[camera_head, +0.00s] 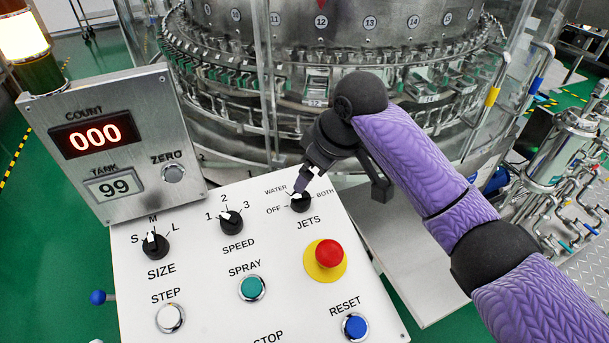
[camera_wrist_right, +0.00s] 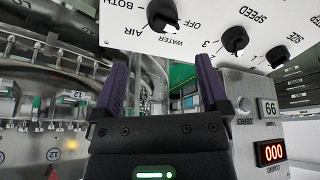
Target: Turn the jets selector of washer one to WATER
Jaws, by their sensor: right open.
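The jets selector (camera_head: 301,203) is a black knob with a white pointer on the white panel, under the labels OFF, WATER and BOTH. My right gripper (camera_head: 303,181) is just above and behind the knob and partly hides the labels. In the right wrist view my right gripper (camera_wrist_right: 161,62) has its two purple fingers apart with nothing between them. The knob lies beyond the fingertips; I cannot tell any contact. My left gripper is not seen.
The speed knob (camera_head: 232,222) and size knob (camera_head: 155,245) are left of the selector. A red emergency button (camera_head: 328,254) on yellow sits just below it. A counter box (camera_head: 115,140) stands at the panel's back left. The rotary washer (camera_head: 320,60) is behind.

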